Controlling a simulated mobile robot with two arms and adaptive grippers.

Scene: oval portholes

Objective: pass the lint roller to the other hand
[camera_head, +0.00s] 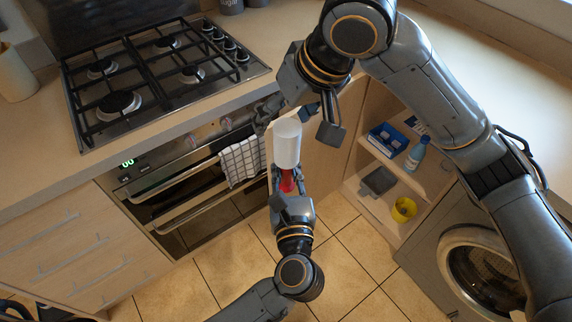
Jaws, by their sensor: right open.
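The lint roller (287,145) has a white cylinder head and a red handle, and stands roughly upright with the head on top. My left gripper (287,181) is shut on the red handle from below. My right gripper (298,127) comes from above with its fingers spread, one on each side of the white head's upper part. It is open, and I cannot tell whether a finger touches the roller. The lower part of the handle is hidden by the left gripper.
A gas hob (160,75) and an oven with a checked towel (240,161) are at the left. An open cupboard holds a blue box (388,139), a bottle (416,155) and a yellow cup (403,209). A washing machine (480,265) stands at the right.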

